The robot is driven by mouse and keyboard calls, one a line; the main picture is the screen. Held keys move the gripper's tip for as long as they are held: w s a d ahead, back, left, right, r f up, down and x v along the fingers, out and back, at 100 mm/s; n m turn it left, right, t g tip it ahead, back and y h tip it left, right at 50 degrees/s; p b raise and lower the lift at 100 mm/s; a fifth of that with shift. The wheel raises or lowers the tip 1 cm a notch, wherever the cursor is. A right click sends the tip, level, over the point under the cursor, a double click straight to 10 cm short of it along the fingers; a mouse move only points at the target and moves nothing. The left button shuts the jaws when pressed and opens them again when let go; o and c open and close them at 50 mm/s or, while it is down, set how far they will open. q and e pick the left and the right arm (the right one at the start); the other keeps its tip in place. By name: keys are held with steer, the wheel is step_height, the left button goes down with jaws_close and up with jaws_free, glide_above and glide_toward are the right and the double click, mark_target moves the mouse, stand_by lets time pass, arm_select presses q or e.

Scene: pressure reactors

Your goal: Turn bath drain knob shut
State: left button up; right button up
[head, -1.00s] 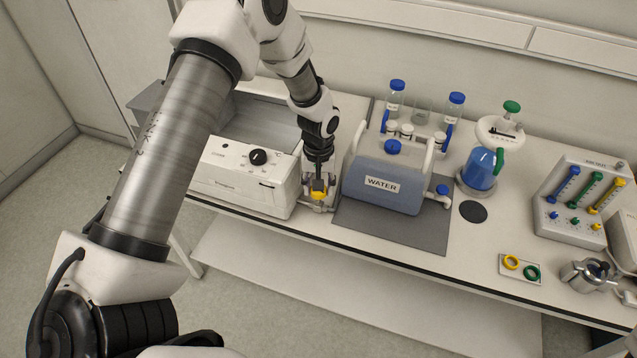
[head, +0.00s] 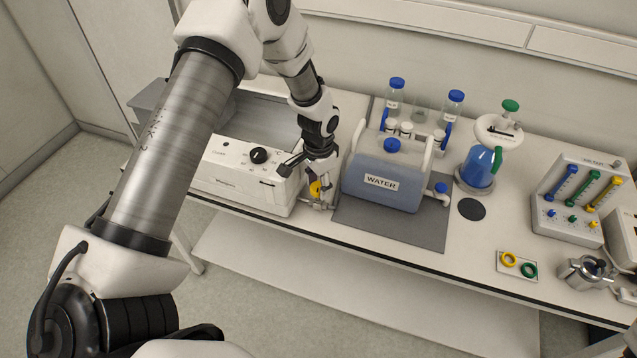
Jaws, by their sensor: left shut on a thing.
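The white bath (head: 235,178) stands at the left of the bench, with a black dial (head: 259,156) on its front panel. The yellow drain knob (head: 315,188) is at the bath's right end, low and close to the bench. My left gripper (head: 318,178) reaches down from above and is shut on the yellow knob, its fingers partly covering it. The exact finger contact is small and partly hidden. My right gripper is not in view.
A blue WATER container (head: 385,178) stands on a dark mat (head: 400,235) just right of the gripper. A blue flask (head: 480,168), a valve panel (head: 572,205) and a metal vessel (head: 583,272) stand farther right. The bench's front edge is close below the knob.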

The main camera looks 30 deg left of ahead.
mark_target(318, 187)
arm_select(q)
steer(key=shift+m, duration=1.1)
steer(key=o, duration=1.1)
steer(key=shift+o, duration=0.2)
step_height(318, 187, up, 12)
